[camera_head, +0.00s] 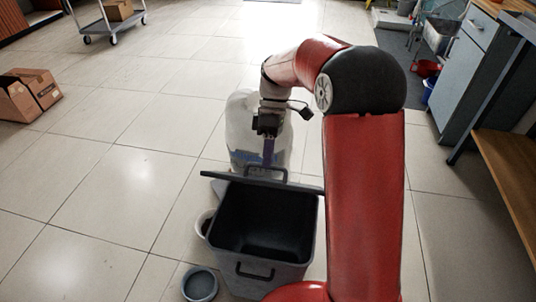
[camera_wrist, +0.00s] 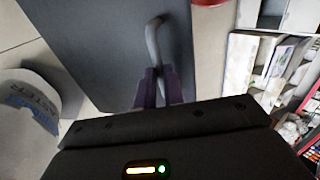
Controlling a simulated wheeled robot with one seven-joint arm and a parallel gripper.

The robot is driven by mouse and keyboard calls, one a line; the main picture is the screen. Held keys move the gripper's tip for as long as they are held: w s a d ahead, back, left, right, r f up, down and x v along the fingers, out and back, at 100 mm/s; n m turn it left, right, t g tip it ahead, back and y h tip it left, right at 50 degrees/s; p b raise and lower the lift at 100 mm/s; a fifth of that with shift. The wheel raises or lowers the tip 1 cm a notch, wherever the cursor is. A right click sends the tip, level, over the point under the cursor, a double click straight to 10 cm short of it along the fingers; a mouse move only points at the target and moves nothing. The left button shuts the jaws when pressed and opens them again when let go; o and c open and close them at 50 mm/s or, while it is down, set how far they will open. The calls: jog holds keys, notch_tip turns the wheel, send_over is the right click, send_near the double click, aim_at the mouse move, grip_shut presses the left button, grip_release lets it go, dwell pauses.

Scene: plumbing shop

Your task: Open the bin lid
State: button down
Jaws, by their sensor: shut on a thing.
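The grey bin (camera_head: 260,225) stands on the tiled floor in front of me, with its dark inside showing. Its lid (camera_head: 295,183) is tilted up at the far side, seen nearly edge-on in the head view; its broad grey face (camera_wrist: 95,40) fills the upper middle of the wrist view. The lid's handle (camera_head: 280,172) is a grey loop, seen also in the wrist view (camera_wrist: 153,40). My gripper (camera_head: 268,160) is at the handle, and its purple fingers (camera_wrist: 160,88) are shut on it. The exact finger contact is partly hidden.
A large whitish container (camera_head: 240,120) stands right behind the bin. A small grey bowl (camera_head: 199,284) lies at its front left. Cardboard boxes (camera_head: 28,93) and a trolley (camera_head: 112,25) are farther left. A workbench (camera_head: 510,165) stands at right.

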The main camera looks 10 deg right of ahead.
jog(key=shift+f, duration=0.1)
dwell(0.4)
jog(key=c, duration=1.5)
grip_release()
jog(key=w+d+r, duration=0.1)
jog(key=w, duration=0.1)
jog(key=w+r, duration=0.2)
jog(key=w, duration=0.1)
jog(key=w+d+r, duration=0.1)
jog(key=w, duration=0.1)
jog(key=shift+w+d+r, duration=0.15)
jog(key=shift+w+d, duration=0.1)
jog(key=shift+d, duration=0.1)
